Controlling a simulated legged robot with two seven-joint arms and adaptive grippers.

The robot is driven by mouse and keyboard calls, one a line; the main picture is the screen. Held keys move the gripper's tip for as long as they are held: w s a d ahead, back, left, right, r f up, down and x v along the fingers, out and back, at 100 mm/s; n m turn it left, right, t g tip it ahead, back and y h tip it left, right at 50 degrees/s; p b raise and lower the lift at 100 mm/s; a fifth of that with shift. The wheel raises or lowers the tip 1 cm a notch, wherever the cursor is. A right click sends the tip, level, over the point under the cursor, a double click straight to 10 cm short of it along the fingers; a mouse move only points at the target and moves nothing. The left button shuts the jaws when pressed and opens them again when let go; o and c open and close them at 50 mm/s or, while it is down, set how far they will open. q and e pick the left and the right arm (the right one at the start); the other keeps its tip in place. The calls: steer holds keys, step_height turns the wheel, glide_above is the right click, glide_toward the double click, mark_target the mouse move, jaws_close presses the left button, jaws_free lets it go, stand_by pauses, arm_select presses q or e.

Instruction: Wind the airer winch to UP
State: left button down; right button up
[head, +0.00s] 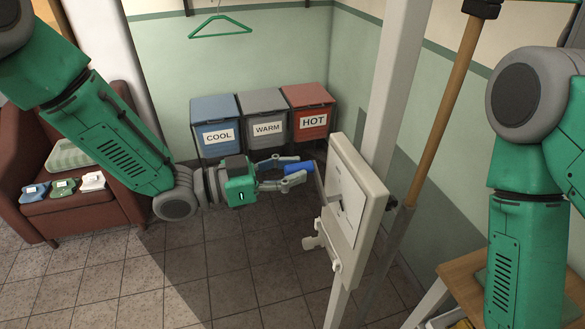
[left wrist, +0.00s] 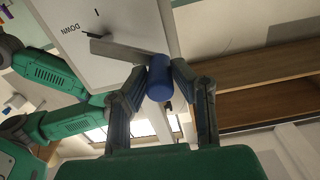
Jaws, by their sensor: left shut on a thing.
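The airer winch is a white panel (head: 352,195) on a pale post, tilted in the head view. Its crank arm ends in a blue handle (head: 298,168). My left gripper (head: 297,172) is shut on the blue handle, in front of the panel's left side. In the left wrist view the blue handle (left wrist: 159,78) sits between the two fingers, and the grey crank arm (left wrist: 125,50) runs left from it. The panel (left wrist: 85,30) there bears the word DOWN; an UP mark is not readable. My right arm is at the right edge of the head view, its gripper out of frame.
Three bins labelled COOL (head: 218,132), WARM (head: 266,115) and HOT (head: 312,113) stand by the back wall. A brown armchair (head: 70,205) is at left. A wooden pole (head: 445,100) stands right of the post. A wooden table (head: 460,285) is at lower right.

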arm_select(q)
steer(key=shift+w+f, duration=0.1)
step_height(320, 180, down, 10)
steer(key=s+r+n+b, duration=0.1)
steer(key=s+n+b, duration=0.15)
steer(key=n, duration=1.55)
steer(key=s+d+n+b, duration=0.1)
steer(key=s+d+n, duration=0.2)
steer(key=s+n, duration=0.5)
steer(key=shift+s+d+r+n, duration=0.15)
steer(key=shift+s+r+n, duration=0.1)
steer(key=shift+n, duration=3.65)
steer(key=shift+r, duration=0.1)
steer(key=c, duration=1.4)
jaws_free()
steer(key=shift+o, duration=0.2)
steer(key=shift+r, duration=0.15)
